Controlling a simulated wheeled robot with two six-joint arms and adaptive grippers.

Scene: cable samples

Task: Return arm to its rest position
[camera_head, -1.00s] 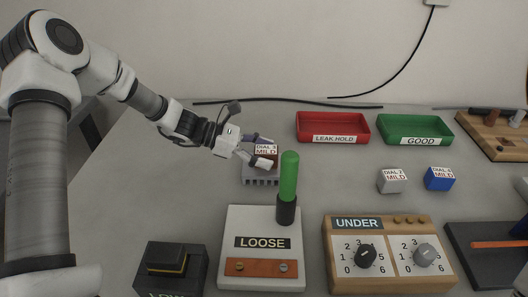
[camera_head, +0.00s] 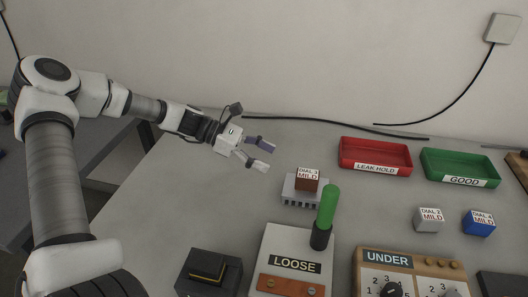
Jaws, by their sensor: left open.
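My left gripper (camera_head: 267,156) is open and empty. It hangs over the back left part of the grey table (camera_head: 160,215), at the end of my left arm coming in from the left. A brown block labelled DIAL 3 MILD (camera_head: 307,181) sits on a grey ribbed stand (camera_head: 301,197), to the right of and below the gripper in the picture, apart from it. My right gripper is not in view.
A red LEAK HOLD tray (camera_head: 375,168) and a green GOOD tray (camera_head: 459,181) stand at the back. A grey block (camera_head: 428,219) and a blue block (camera_head: 479,222) lie before them. A green-handled lever (camera_head: 328,207), LOOSE box (camera_head: 293,247), UNDER panel (camera_head: 386,258) and black box (camera_head: 209,274) stand in front.

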